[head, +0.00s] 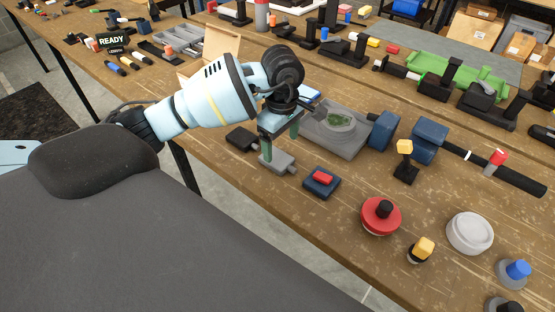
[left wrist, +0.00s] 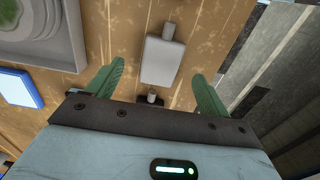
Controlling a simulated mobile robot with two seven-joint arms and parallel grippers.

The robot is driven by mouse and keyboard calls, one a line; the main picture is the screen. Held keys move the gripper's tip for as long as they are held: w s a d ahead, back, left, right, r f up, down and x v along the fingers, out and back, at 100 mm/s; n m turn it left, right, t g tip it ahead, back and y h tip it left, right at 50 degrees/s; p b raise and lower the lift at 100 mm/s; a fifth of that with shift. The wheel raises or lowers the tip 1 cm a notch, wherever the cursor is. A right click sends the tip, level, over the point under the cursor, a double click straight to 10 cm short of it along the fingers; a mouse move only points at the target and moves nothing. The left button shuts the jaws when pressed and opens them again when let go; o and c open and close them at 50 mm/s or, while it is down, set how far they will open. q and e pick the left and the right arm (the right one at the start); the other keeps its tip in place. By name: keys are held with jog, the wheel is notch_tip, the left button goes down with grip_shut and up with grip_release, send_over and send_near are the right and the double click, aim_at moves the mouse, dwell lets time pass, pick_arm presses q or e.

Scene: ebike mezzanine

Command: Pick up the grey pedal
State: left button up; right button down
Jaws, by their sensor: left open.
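The grey pedal (head: 277,162) lies flat on the wooden workbench near its front edge, its short spindle pointing right. My left gripper (head: 280,145) is above it, pointing down, with its green fingers spread and nothing between them. One finger covers part of the pedal in the head view. In the left wrist view the grey pedal (left wrist: 162,60) shows whole, beyond the open fingers of the left gripper (left wrist: 157,82) and lined up between them. I cannot tell how high the fingertips are above the bench. My right gripper is not in view.
A black pedal (head: 240,138) lies just left of the grey one. A grey tray (head: 343,145) stands close behind, and a dark blue block with a red top (head: 321,182) sits to the right. A red round knob (head: 381,216) stands farther right. The bench edge is close in front.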

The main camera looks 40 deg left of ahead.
aim_at(281, 160)
pick_arm(q)
jog(key=shift+s+d+f+p, duration=0.15)
jog(key=shift+f+p, duration=0.2)
jog(key=shift+f, duration=2.25)
jog(key=c, duration=1.2)
